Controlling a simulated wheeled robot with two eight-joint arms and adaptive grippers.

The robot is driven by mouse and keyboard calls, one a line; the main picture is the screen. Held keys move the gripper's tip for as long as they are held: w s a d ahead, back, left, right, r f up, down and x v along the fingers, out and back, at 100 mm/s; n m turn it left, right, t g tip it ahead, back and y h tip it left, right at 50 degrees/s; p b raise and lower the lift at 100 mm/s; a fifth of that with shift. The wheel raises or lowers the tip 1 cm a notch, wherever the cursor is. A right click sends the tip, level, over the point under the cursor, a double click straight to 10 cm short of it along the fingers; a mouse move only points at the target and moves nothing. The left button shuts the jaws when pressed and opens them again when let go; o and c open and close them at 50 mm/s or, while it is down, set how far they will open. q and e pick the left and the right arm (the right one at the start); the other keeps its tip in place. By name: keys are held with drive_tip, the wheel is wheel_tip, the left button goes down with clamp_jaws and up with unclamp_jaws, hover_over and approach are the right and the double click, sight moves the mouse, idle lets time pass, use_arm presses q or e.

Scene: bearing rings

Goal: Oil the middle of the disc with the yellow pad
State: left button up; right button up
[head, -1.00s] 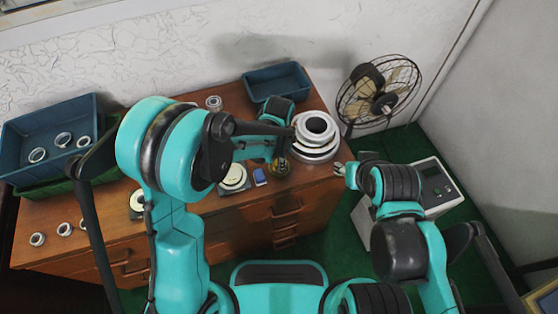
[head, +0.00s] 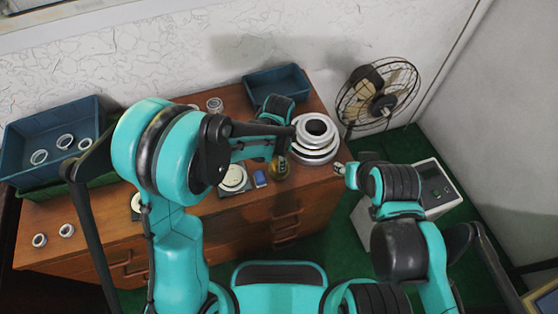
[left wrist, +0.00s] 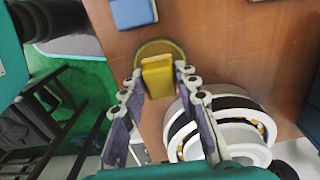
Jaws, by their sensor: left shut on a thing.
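My left gripper (left wrist: 158,90) is shut on the yellow pad (left wrist: 158,76), a small block between its fingertips in the left wrist view. The pad is over or in a round olive-yellow dish (left wrist: 148,47); I cannot tell if they touch. In the head view the dish (head: 280,169) sits near the dresser's front edge, below my left gripper, whose fingers are mostly hidden. A cream disc (head: 233,177) lies on a dark plate left of it; another (head: 136,202) is partly behind my arm. My right gripper (head: 341,168) is off the dresser's right end, its fingers too small to judge.
A blue block (head: 260,178) lies between disc and dish. A stack of white and metal rings (head: 315,140) stands close on the right. Blue bins (head: 277,82) stand at the back right and left (head: 50,140), the left one holding rings. A fan (head: 378,95) is beyond.

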use_arm(q)
drive_tip(key=shift+r+p, duration=1.65)
drive_tip(key=shift+r, duration=1.05)
drive_tip(key=shift+a+f, duration=0.1)
